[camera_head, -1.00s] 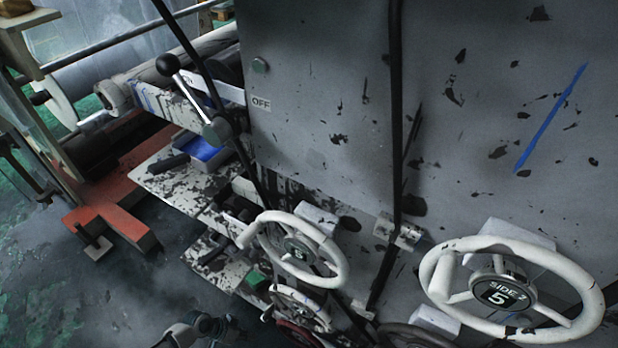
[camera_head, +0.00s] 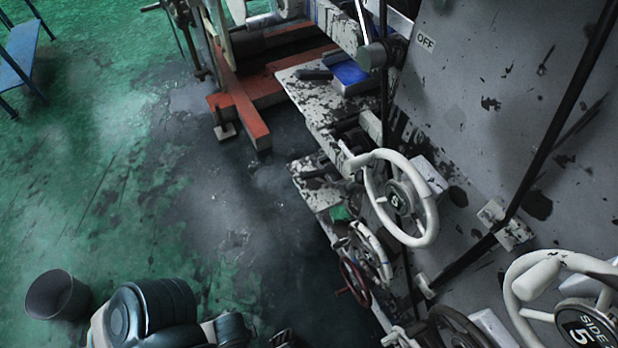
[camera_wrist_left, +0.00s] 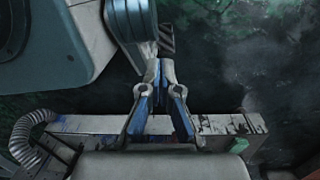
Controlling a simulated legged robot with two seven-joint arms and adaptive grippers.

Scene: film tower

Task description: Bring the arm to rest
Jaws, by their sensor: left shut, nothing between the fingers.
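My left gripper (camera_wrist_left: 160,72) shows in the left wrist view, its blue and grey fingers drawn together with nothing between them. A pale, paint-worn beam (camera_wrist_left: 100,125) crosses the picture behind and below the fingers; I cannot tell the gap to it. In the head view my left arm (camera_head: 155,310) comes in at the bottom left, over the floor and left of the machine. Its gripper is not clearly visible there. My right gripper is in neither view.
A grey machine panel (camera_head: 480,90) fills the right side. A white handwheel (camera_head: 433,218) and another marked SIDE 2 (camera_head: 515,285) stick out from it. A red base (camera_head: 240,108) stands at the back. A dark bin (camera_head: 57,295) stands lower left. The green floor (camera_head: 90,170) is largely open.

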